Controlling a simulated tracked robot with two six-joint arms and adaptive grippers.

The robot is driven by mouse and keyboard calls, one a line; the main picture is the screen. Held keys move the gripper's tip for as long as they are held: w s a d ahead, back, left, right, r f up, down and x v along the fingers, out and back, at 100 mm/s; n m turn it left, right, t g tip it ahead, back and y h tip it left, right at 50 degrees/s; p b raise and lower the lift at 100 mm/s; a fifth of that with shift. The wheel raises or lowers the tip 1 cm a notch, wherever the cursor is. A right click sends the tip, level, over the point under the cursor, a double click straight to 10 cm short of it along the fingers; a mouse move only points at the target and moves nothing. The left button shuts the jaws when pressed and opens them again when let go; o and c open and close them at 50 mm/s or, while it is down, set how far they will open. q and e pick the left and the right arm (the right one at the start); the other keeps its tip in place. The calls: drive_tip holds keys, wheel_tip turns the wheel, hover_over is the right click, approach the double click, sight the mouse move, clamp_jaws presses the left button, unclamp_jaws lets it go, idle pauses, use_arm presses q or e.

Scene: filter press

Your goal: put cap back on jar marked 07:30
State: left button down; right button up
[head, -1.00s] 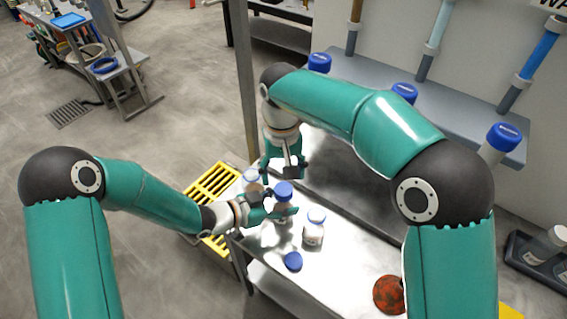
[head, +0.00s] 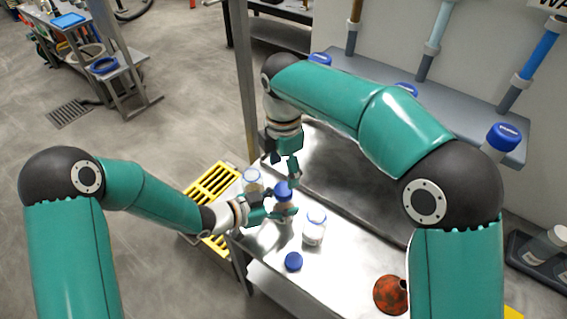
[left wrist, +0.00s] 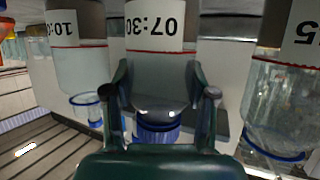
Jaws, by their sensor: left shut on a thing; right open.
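The jar marked 07:30 (left wrist: 158,68) appears upside down in the left wrist view, between the fingers of my left gripper (left wrist: 160,92). In the head view my left gripper (head: 282,209) is shut on this jar, which is upright. A blue ribbed cap (left wrist: 158,132) is on the jar's mouth; it also shows in the head view (head: 283,190). I cannot tell whether it is screwed tight. My right gripper (head: 284,172) is open just above the cap, apart from it as far as I can see; its fingers partly overlap.
Two uncapped jars stand close by, one behind left (head: 251,181) and one front right (head: 314,231). A loose blue cap (head: 293,261) lies on the steel table (head: 335,272). A yellow grating (head: 211,187) is left.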

sight(284, 189)
drive_tip(key=shift+r, duration=0.45)
drive_tip(key=shift+f, duration=0.1)
drive_tip(key=shift+f, duration=3.95)
